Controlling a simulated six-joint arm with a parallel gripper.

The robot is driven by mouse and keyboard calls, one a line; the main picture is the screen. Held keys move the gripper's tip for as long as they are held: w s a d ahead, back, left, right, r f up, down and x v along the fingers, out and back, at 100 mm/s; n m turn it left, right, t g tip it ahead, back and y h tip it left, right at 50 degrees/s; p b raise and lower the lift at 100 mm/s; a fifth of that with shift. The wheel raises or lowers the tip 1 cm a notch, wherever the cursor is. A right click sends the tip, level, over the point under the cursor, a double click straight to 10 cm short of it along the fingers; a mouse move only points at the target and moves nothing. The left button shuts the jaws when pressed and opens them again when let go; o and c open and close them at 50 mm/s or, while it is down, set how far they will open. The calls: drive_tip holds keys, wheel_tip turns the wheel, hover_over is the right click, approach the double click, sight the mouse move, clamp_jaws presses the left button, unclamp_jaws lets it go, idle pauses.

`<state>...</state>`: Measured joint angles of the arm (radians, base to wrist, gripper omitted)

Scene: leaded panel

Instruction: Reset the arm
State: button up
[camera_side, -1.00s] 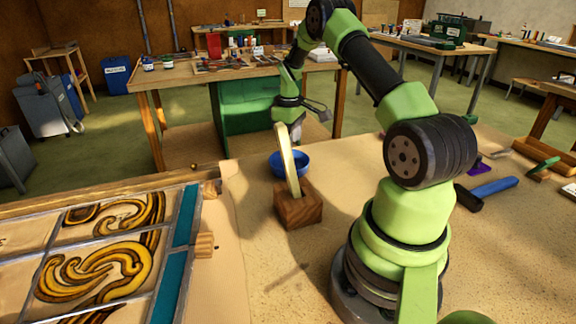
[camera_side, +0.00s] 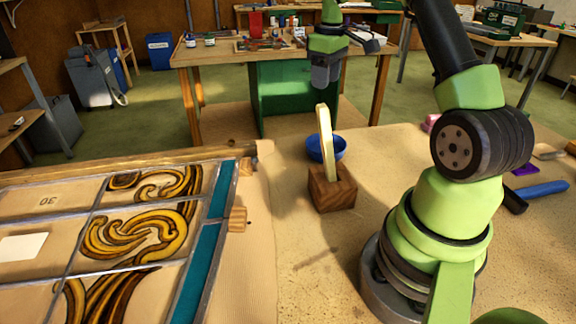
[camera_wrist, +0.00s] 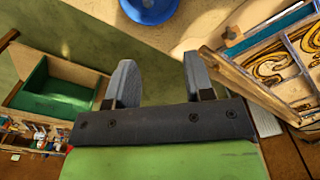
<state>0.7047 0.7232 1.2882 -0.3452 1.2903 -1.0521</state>
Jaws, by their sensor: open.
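My gripper (camera_side: 325,76) hangs in the air at the back of the bench, higher in the side view than the wooden block. Its fingers point down. In the wrist view my gripper (camera_wrist: 160,74) has its two grey fingers spread wide with nothing between them. A pale flat stick (camera_side: 326,145) stands, slightly tilted, in the dark wooden block (camera_side: 333,190). The stick is apart from my gripper in the picture.
A blue bowl (camera_side: 340,147) sits behind the block, and partly shows in the wrist view (camera_wrist: 150,10). The leaded panel (camera_side: 215,235) lies at the left. A blue-handled hammer (camera_side: 540,190) lies at the right. The bench front is mostly clear.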

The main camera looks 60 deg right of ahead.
drive_tip(key=s+a+r+m+t, duration=0.1)
drive_tip(key=s+a+r+t, duration=0.1)
drive_tip(key=a+r, duration=0.55)
drive_tip(key=s+a+r+m+t, duration=0.15)
drive_tip(key=a+r, duration=0.25)
drive_tip(key=a, duration=0.6)
drive_tip(key=s+a+m+t+y, duration=0.1)
drive_tip(key=s+a+t+y, duration=0.1)
drive_tip(key=s+a, duration=0.8)
drive_tip(key=shift+s+a+t, duration=0.15)
drive_tip(key=shift+s+t, duration=0.5)
drive_tip(key=shift+s, duration=0.3)
